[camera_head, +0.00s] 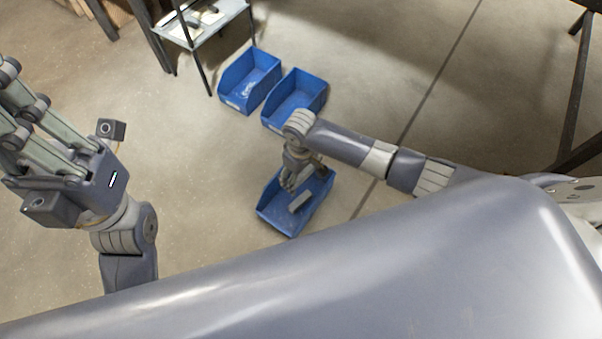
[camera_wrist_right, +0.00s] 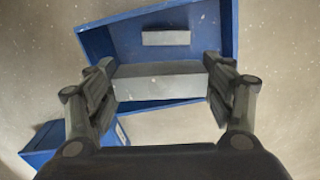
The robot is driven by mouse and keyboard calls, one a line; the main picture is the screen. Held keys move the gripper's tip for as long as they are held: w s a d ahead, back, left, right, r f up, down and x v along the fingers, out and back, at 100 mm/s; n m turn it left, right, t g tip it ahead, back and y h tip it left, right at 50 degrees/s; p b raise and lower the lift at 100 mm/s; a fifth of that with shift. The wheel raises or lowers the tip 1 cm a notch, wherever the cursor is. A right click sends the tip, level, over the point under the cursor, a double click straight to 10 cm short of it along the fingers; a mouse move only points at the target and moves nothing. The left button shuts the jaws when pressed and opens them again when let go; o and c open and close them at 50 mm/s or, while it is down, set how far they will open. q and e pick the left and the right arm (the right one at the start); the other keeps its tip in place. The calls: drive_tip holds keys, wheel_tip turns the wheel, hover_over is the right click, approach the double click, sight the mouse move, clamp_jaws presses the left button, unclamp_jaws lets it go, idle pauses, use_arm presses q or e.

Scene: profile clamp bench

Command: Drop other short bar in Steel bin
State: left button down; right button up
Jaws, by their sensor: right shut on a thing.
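My right gripper (camera_head: 289,184) is low over the nearest blue bin (camera_head: 271,214). In the right wrist view it is shut on a short grey bar (camera_wrist_right: 160,82), held crosswise between its fingers. The bin (camera_wrist_right: 95,45) lies beyond the held bar, and another short grey bar (camera_wrist_right: 166,38) lies inside it. A grey bar (camera_head: 301,201) shows beside the gripper in the head view; I cannot tell which of the two it is. I can read no bin label. My left gripper (camera_head: 18,115) is at the left, away from the bins, its fingers partly cut off by the frame.
Two more blue bins stand on the floor behind, a middle one (camera_head: 316,98) and a far one (camera_head: 262,59). A metal-legged stand (camera_head: 205,30) is at the back left. Part of another blue bin (camera_wrist_right: 45,140) shows at the lower left of the right wrist view. The floor left of the bins is clear.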

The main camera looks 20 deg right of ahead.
sight(301, 174)
drive_tip(key=o, duration=1.2)
wheel_tip(301, 174, up, 12)
idle(0.4)
